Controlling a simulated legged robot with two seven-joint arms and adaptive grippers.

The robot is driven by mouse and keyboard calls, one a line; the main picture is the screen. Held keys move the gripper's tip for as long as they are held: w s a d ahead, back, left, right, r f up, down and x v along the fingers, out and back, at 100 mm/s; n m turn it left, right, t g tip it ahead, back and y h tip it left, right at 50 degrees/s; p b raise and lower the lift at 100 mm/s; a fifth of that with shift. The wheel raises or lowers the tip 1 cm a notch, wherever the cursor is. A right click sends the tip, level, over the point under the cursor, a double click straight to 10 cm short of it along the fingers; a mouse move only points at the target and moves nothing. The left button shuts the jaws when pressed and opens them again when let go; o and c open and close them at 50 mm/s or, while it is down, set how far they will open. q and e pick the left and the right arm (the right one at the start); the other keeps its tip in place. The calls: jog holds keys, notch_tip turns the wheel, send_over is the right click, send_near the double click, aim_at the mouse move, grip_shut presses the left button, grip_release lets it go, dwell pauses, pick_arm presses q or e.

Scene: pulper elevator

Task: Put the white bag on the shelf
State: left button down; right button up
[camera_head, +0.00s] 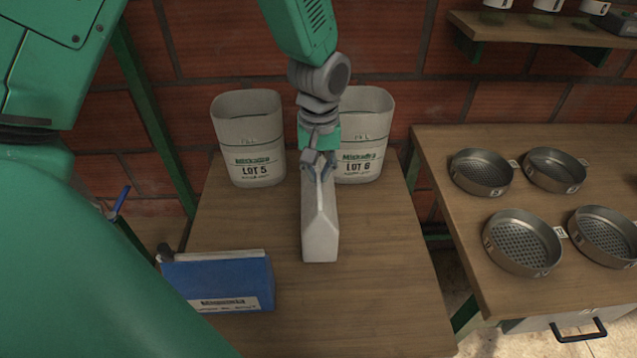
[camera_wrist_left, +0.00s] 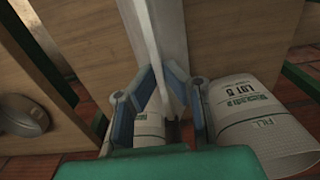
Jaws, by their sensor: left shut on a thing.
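The white bag (camera_head: 320,232) is a narrow, upright pale block with a folded, tapering top, over the middle of the wooden table (camera_head: 385,275). My left gripper (camera_head: 319,163) comes down from above and is shut on its top edge. In the left wrist view the blue-grey fingers (camera_wrist_left: 158,92) pinch the bag's thin pale edge (camera_wrist_left: 165,40). I cannot tell whether the bag's base touches the table. A wooden wall shelf (camera_head: 545,30) on green brackets is at the upper right. My right gripper is not in view.
Two white bins, LOT 5 (camera_head: 250,150) and LOT 6 (camera_head: 364,140), stand behind the bag on either side of my arm. A blue box of papers (camera_head: 222,282) is at the front left. Several round metal sieves (camera_head: 521,243) cover the right table. Small white cups (camera_head: 546,5) occupy the shelf.

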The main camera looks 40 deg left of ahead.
aim_at(316, 184)
pick_arm(q)
jog(key=f, duration=0.3)
jog(key=shift+a+f, duration=0.35)
jog(key=shift+f, duration=0.05)
jog(key=shift+d+r, duration=0.1)
jog(key=shift+d, duration=0.1)
jog(key=c, duration=1.7)
grip_release()
jog(key=shift+s, duration=0.1)
jog(key=shift+r, duration=0.1)
